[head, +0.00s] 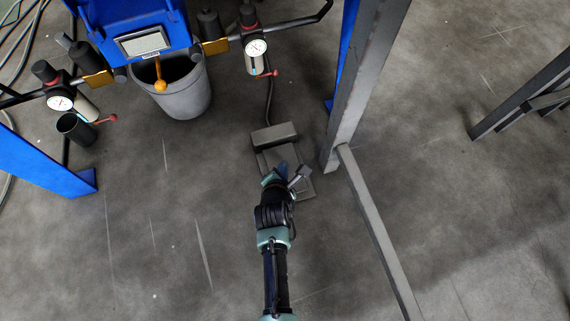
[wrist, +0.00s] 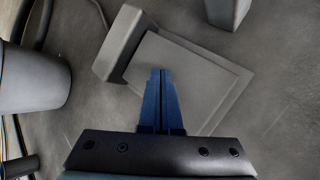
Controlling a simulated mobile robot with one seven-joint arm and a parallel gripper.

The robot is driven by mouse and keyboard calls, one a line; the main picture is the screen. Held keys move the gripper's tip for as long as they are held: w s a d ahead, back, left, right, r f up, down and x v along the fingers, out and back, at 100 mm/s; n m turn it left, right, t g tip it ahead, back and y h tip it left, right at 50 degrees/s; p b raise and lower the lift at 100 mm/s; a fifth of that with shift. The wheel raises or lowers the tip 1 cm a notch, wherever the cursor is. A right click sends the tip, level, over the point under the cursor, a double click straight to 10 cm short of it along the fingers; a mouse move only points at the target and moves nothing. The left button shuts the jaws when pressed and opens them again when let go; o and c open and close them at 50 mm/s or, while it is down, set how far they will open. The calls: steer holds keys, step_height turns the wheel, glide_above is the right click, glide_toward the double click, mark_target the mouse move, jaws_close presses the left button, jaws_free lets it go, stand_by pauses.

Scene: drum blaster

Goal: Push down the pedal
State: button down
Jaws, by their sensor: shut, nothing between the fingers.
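The pedal (head: 275,136) is a grey foot pedal on the floor, with a raised block at its far end and a flat plate towards me. In the wrist view the pedal's flat plate (wrist: 190,65) fills the middle, and the raised block (wrist: 122,45) is at upper left. My gripper (head: 283,168) is over the plate in the head view and hides part of it. In the wrist view the fingers of my gripper (wrist: 160,72) are shut together, empty, and point at the plate near the block. I cannot tell whether the fingertips touch the plate.
A grey metal post (head: 362,85) stands just right of the pedal, with a low bar (head: 378,230) running from its foot. A grey bucket (head: 186,92) stands at upper left under the blue machine (head: 135,18). A cable (head: 268,98) runs up from the pedal.

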steer(key=shift+w+r, duration=0.1)
steer(key=shift+r, duration=0.3)
step_height(320, 180, up, 5)
steer(key=p, duration=0.6)
steer(key=shift+d+r, duration=0.1)
